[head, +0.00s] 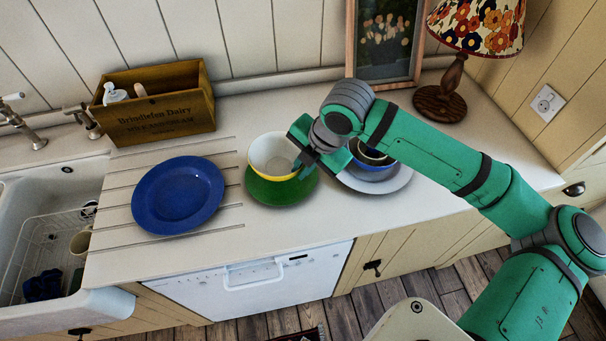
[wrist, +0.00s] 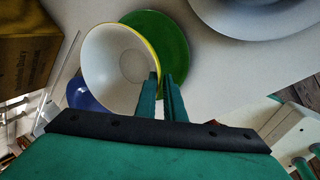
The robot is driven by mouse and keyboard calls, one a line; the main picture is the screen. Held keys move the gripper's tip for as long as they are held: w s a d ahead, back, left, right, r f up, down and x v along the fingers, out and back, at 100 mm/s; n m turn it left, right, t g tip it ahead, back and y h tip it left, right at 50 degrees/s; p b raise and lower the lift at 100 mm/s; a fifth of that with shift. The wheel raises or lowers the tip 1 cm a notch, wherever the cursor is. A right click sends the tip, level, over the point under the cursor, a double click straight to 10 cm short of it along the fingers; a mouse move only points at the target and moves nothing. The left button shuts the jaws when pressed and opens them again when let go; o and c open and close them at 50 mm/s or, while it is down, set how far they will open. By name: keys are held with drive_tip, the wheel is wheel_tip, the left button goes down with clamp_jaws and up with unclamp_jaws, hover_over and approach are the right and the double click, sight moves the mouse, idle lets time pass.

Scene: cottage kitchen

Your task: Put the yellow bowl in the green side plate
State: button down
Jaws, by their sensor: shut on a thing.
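The yellow bowl (head: 272,155), white inside with a yellow rim, is over the green side plate (head: 281,188) on the counter. It also shows in the wrist view (wrist: 112,65), with the green plate (wrist: 165,42) behind it. My gripper (head: 304,165) is shut on the right side of the bowl's rim; in the wrist view the fingers (wrist: 160,95) pinch the rim. The bowl looks a little tilted in the wrist view. I cannot tell whether its base touches the plate.
A blue plate (head: 178,194) lies to the left on the drainer grooves. A pale grey plate (head: 383,184) with a blue bowl (head: 372,172) and a dark bowl stands right, partly behind my arm. A wooden crate (head: 160,103), lamp (head: 452,88) and picture frame (head: 384,40) stand at the back.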

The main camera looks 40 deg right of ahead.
drive_tip(key=shift+w+d+f, duration=0.1)
drive_tip(key=shift+d+f, duration=0.05)
drive_tip(key=shift+f, duration=0.8)
drive_tip(key=shift+w+d+f, duration=0.1)
drive_tip(key=shift+d+f, duration=0.05)
drive_tip(key=shift+f, duration=0.75)
drive_tip(key=shift+a, duration=0.1)
drive_tip(key=shift+s+f, duration=0.1)
drive_tip(key=shift+f, duration=0.2)
drive_tip(key=c, duration=1.9)
unclamp_jaws()
drive_tip(key=shift+o, duration=0.2)
drive_tip(key=shift+r, duration=0.15)
